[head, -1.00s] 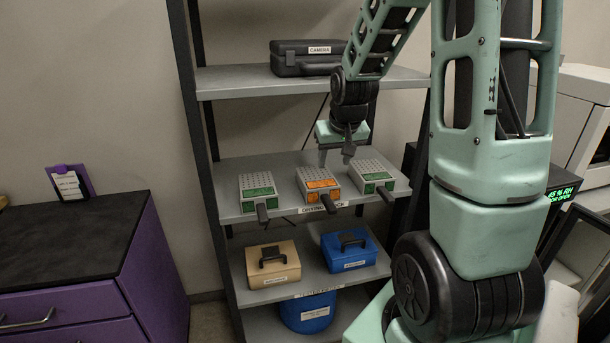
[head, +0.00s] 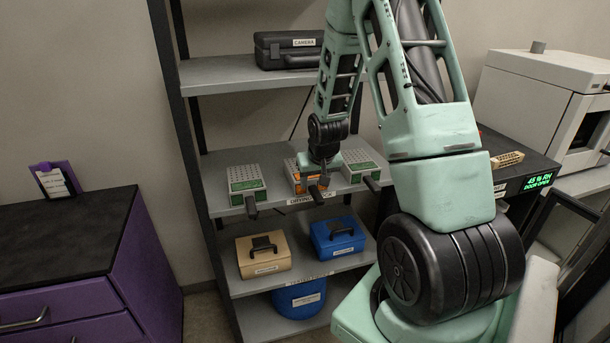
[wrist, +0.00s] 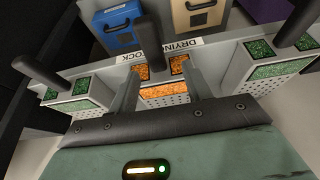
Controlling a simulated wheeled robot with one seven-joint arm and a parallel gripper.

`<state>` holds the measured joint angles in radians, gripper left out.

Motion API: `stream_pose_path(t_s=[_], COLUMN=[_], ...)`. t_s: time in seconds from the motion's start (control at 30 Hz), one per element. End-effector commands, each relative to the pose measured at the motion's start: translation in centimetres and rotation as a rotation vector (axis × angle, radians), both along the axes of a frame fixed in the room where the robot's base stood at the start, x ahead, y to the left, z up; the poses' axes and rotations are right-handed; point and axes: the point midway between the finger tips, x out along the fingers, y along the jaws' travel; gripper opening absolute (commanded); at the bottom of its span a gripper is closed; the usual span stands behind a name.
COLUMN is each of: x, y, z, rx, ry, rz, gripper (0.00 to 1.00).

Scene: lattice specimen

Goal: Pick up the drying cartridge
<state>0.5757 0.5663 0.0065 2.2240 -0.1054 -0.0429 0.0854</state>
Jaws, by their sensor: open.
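Three grey drying cartridges with perforated tops and black handles sit in a row on the middle shelf. The middle one, the orange cartridge (head: 295,180), has orange windows; the left green cartridge (head: 246,186) and right green cartridge (head: 361,163) have green ones. My gripper (head: 322,178) is over the orange cartridge and hides much of it. In the wrist view, my open gripper (wrist: 162,74) has a finger on either side of the orange cartridge (wrist: 164,92), whose black handle (wrist: 150,42) points away. I cannot tell whether the fingers touch it.
The green cartridges stand close on both sides. Below are a tan case (head: 265,262), a blue case (head: 338,242) and a blue tub (head: 300,298). A black camera case (head: 289,48) is on the shelf above.

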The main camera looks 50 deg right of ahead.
Motion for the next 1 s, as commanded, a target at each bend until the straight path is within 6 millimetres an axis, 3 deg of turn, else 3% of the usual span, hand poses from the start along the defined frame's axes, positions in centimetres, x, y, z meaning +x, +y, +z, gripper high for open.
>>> stream_pose_path(t_s=[0.4,0.7,0.9,1.0], x=[1.0,1.1,1.1,1.1], y=[-1.2,-1.2,-1.2,-1.3], z=[-4.0,-4.4,-4.4,-4.3], rx=[0.002,0.001,0.001,-0.001], ry=[0.003,0.001,0.001,-0.001], rz=[0.000,0.000,0.000,0.000], gripper=[0.49,0.49,0.00,0.00])
